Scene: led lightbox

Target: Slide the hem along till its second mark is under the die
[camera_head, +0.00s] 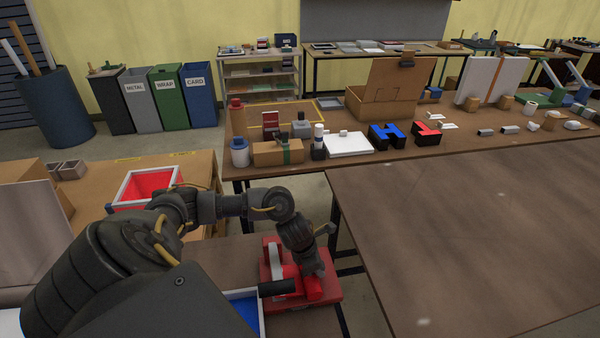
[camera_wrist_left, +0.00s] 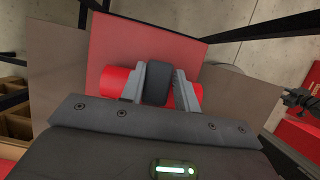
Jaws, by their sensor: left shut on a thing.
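A red press-like tool (camera_head: 272,262) stands on a red base plate (camera_head: 330,290) at the bottom centre of the head view. A black handle (camera_head: 277,288) and a red cylinder (camera_head: 313,289) are at its front. My left gripper (camera_head: 312,272) points down at this tool. In the left wrist view, my left gripper (camera_wrist_left: 160,85) is shut on a dark block (camera_wrist_left: 158,83) in front of a red cylinder (camera_wrist_left: 115,80). The red plate (camera_wrist_left: 130,45) lies beyond. I cannot make out the hem, its marks or the die. My right gripper does not show.
A blue tray with a white rim (camera_head: 244,294) lies left of the tool, partly behind my arm. A red-lined bin (camera_head: 147,187) stands at left. A large bare brown table (camera_head: 460,230) fills the right. A bench behind holds a cardboard box (camera_head: 388,90) and letters.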

